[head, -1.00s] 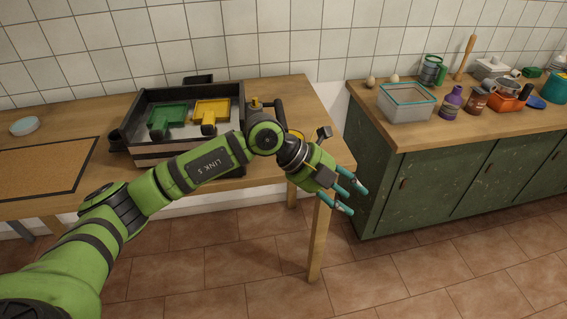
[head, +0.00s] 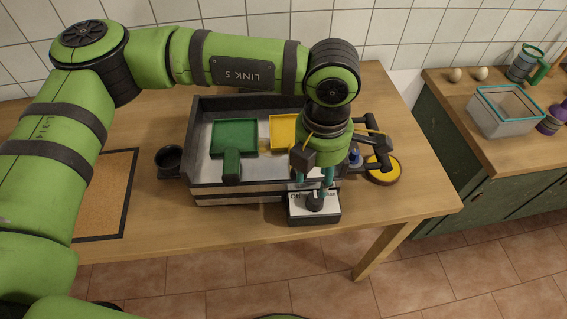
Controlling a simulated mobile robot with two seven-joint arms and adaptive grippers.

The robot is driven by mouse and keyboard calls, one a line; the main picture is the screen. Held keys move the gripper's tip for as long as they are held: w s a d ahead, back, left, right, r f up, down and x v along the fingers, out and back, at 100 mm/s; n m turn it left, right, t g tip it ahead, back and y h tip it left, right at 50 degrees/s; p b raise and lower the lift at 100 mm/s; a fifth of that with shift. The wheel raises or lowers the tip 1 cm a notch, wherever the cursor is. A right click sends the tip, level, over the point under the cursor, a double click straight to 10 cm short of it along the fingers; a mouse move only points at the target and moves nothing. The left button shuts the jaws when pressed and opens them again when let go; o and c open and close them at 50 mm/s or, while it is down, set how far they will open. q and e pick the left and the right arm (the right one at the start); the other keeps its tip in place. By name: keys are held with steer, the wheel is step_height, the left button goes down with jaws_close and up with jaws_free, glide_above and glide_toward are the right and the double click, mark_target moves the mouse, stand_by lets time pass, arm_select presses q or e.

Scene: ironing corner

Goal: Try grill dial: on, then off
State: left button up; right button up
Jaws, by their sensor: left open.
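The grill (head: 196,150) is a dark-framed box with a pale inside on the wooden table. A small dark box with a white top face (head: 299,213) stands at its front right. "ON" is readable at the left of that face; the other lettering is mostly hidden. The black dial (head: 316,204) sits on this face, partly covered by my fingers. My left gripper (head: 317,188) points down over the dial, open, with its teal fingers close around or just above it. I cannot tell whether they touch. My right gripper is out of view.
A green pan (head: 234,137) and a yellow pan (head: 284,130) lie in the grill. A black cup (head: 169,159) and a cork mat (head: 104,195) are to the left. A yellow-rimmed round thing (head: 384,171) lies at the right. The table front is clear.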

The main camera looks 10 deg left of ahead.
mark_target(316, 197)
arm_select(q)
steer(key=shift+s+f, duration=0.1)
steer(key=shift+f, duration=0.15)
steer(key=f, duration=0.1)
steer(key=f+p, duration=0.1)
steer(key=s+d+f, duration=0.1)
steer(key=shift+f+p, duration=0.2)
steer(key=shift+p, duration=0.15)
steer(key=shift+w+a+f+p, duration=0.1)
steer(key=shift+w+f+p, duration=0.05)
steer(key=shift+f, duration=0.4)
steer(key=shift+w+a+f+p, duration=0.1)
steer(key=shift+f+p, duration=0.05)
steer(key=shift+f, duration=0.75)
steer(key=c, duration=0.8)
steer(key=o, duration=0.8)
steer(key=shift+r, duration=0.25)
step_height(316, 197, up, 12)
steer(key=shift+f, duration=0.2)
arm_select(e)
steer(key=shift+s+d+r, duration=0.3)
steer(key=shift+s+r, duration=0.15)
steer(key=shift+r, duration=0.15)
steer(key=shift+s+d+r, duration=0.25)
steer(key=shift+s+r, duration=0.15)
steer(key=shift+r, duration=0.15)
